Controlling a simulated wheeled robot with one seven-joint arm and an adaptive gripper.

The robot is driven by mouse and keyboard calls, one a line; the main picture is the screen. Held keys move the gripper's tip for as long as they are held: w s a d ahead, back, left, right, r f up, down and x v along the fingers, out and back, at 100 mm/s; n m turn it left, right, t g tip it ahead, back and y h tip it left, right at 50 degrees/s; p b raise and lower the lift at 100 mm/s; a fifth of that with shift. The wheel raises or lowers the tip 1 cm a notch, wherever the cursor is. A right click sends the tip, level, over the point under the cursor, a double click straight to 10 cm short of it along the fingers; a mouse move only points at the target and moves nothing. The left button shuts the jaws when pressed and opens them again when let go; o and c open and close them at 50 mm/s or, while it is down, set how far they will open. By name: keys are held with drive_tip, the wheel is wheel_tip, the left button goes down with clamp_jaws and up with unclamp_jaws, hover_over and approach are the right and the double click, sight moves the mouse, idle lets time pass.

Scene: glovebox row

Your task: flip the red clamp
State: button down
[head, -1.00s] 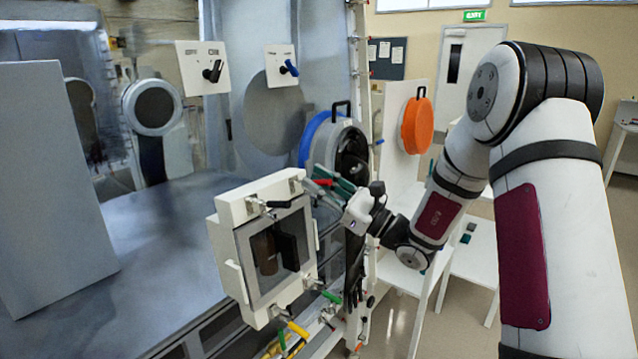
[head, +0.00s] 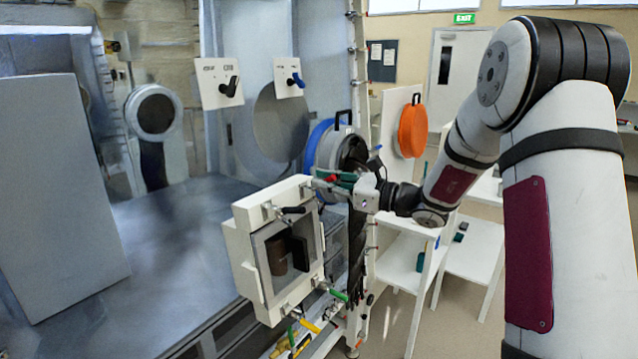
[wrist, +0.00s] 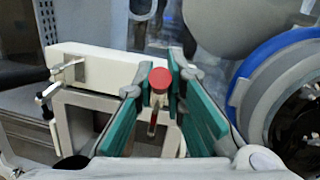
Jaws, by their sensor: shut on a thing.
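The red clamp (wrist: 160,79) shows in the wrist view as a round red handle end on a thin rod, between my two teal fingers. In the head view its red handle (head: 331,178) shows as a small spot at the upper right corner of the white box-shaped port with a window (head: 241,238). My gripper (head: 338,181) reaches in from the right with its fingers around the handle, shut on it. The fingers hide part of the handle and the clamp's base in the head view.
A black-handled clamp (head: 291,210) sits on the port's upper edge. Green (head: 339,295) and yellow (head: 309,326) handles stick out below. A blue-rimmed round port (head: 320,148) is close behind my gripper. An orange disc (head: 413,129) stands on a white panel to the right.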

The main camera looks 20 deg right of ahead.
drive_tip(key=shift+w+a+r+g+h+p, duration=0.15)
drive_tip(key=shift+r+g+h+p, duration=0.2)
drive_tip(key=shift+g+h, duration=0.15)
drive_tip(key=shift+w+a+r+g+h+p, duration=0.15)
drive_tip(key=shift+r+g+h+p, duration=0.2)
drive_tip(key=shift+g, duration=0.25)
drive_tip(key=g+h, duration=0.1)
drive_tip(key=w+g+h, duration=0.1)
drive_tip(key=shift+w+a+r+m+g+h+p, duration=0.1)
drive_tip(key=shift+a+r+m+g+h+p, duration=0.05)
drive_tip(key=shift+a+m+g+h+p, duration=0.2)
drive_tip(key=shift+w+a+g+h+b, duration=0.2)
drive_tip(key=shift+w+g+h+b, duration=0.15)
drive_tip(key=shift+g, duration=0.25)
drive_tip(key=shift+w+a+g+h+b, duration=0.15)
drive_tip(key=shift+w+a+g+h, duration=0.1)
drive_tip(key=shift+g+h, duration=0.25)
drive_tip(key=shift+w+a+g+h+b, duration=0.15)
drive_tip(key=shift+w+g+h+b, duration=0.1)
drive_tip(key=shift+g+h+b, duration=0.55)
drive_tip(key=shift+g, duration=0.25)
drive_tip(key=c, duration=1.6)
unclamp_jaws()
drive_tip(key=shift+c, duration=0.2)
